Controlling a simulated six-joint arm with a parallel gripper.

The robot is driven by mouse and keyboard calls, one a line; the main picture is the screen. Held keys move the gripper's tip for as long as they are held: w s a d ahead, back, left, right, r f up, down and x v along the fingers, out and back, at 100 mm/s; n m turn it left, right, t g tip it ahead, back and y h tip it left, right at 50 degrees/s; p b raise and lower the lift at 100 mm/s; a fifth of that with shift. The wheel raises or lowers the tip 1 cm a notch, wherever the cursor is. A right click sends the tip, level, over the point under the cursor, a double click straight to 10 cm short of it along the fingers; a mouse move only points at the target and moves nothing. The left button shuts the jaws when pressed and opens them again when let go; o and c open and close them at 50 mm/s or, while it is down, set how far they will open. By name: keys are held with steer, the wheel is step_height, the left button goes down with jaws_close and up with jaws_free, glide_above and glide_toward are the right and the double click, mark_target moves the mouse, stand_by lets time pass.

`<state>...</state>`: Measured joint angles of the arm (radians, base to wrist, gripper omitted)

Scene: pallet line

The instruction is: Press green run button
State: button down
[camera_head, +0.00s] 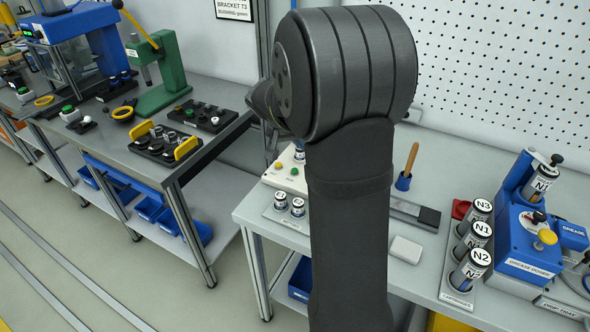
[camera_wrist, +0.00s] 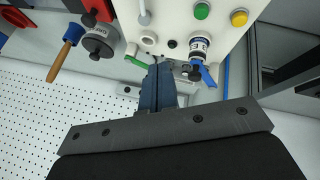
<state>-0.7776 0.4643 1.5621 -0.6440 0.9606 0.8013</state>
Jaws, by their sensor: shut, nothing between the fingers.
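The green button (camera_wrist: 202,11) is a round cap on a white panel (camera_wrist: 175,12), at the top of the wrist view. A yellow button (camera_wrist: 239,18) sits to its right. In the head view the green button (camera_head: 278,165) shows on the white panel, just left of my arm. My gripper (camera_wrist: 160,66) has its dark blue fingers together and empty. In the wrist view its tips are below and left of the green button, apart from it in the picture. In the head view my arm hides most of the gripper and part of the panel.
In the wrist view, a labelled cylinder (camera_wrist: 198,46) with a blue lever (camera_wrist: 207,76) is right of my fingertips, and a wooden-handled tool (camera_wrist: 66,50) is at left. Labelled cylinders (camera_head: 471,240) and a blue grease doser (camera_head: 528,240) stand on the right bench.

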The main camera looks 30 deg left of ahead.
steer(key=shift+w+a+r+n+t, duration=0.1)
steer(key=shift+w+a+n+t, duration=0.15)
steer(key=shift+a+n+t, duration=0.4)
steer(key=shift+w+a+r+n+t, duration=0.1)
steer(key=shift+w+a+n+t, duration=0.15)
steer(key=shift+a+t, duration=0.65)
steer(key=shift+s+a+f+g, duration=0.1)
steer(key=shift+a+f+g, duration=0.1)
steer(key=shift+a+g, duration=0.05)
steer(key=shift+f, duration=4.3)
steer(key=shift+f, duration=0.4)
steer(key=shift+f, duration=0.55)
steer(key=shift+r, duration=1)
